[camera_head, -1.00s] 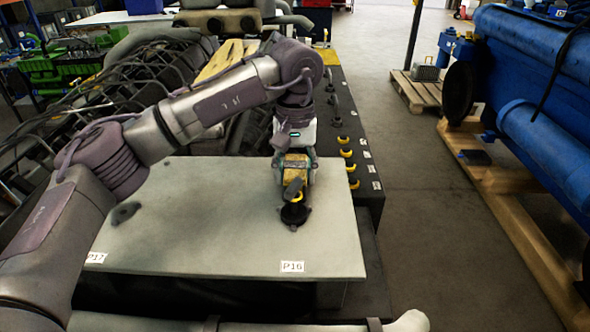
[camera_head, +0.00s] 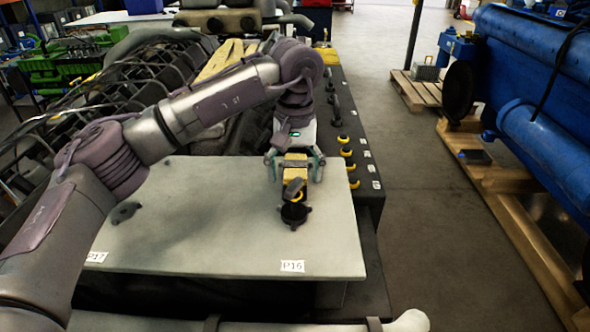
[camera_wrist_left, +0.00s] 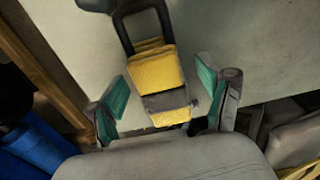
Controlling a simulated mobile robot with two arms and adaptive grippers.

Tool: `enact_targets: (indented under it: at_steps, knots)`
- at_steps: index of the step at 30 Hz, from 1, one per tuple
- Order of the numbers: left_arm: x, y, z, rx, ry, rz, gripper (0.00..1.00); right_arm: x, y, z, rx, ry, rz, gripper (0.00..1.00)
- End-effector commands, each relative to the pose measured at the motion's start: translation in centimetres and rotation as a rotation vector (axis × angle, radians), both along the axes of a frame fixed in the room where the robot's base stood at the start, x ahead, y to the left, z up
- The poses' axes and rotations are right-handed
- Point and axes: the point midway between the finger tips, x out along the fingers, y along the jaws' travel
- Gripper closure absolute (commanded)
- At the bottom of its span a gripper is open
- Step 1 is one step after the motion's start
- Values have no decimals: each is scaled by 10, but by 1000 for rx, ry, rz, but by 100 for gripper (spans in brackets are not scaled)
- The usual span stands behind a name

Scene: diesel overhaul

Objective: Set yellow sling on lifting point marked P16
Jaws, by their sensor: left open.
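The yellow sling (camera_head: 296,172) is a folded band with a dark grey wrap. It stands at the black lifting point (camera_head: 294,214) on the pale plate, behind the label P16 (camera_head: 292,266). In the left wrist view the sling (camera_wrist_left: 156,72) meets a black ring (camera_wrist_left: 143,22); whether it is seated on it I cannot tell. My left gripper (camera_head: 295,167) is open, with one finger on each side of the sling. In the left wrist view my left gripper's green pads (camera_wrist_left: 160,96) show a gap on both sides of the sling. My right gripper is not in view.
The pale plate (camera_head: 190,235) is mostly clear and carries another black lifting point (camera_head: 125,212) at left, near label P17 (camera_head: 96,257). Black-and-yellow eyes (camera_head: 346,152) line the right side. A blue engine (camera_head: 545,120) stands on wooden beams further right.

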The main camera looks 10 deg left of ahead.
Motion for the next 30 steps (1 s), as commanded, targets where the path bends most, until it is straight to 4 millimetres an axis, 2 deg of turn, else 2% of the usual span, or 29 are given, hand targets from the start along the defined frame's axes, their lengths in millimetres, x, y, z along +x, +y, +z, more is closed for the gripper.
enact_targets:
  at_steps: [5, 12, 18, 24, 30]
  knots:
    - [1, -1, 17, -2, -5, 0, 21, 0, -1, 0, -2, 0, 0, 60]
    - [1, -1, 69, -3, -7, 1, 21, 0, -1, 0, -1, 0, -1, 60]
    - [1, 0, 104, -1, -4, 1, 21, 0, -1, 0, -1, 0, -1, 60]
    - [0, 0, 120, -1, -3, 0, 21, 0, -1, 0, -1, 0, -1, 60]
    - [0, 0, 121, -2, -1, -1, 21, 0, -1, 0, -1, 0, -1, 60]
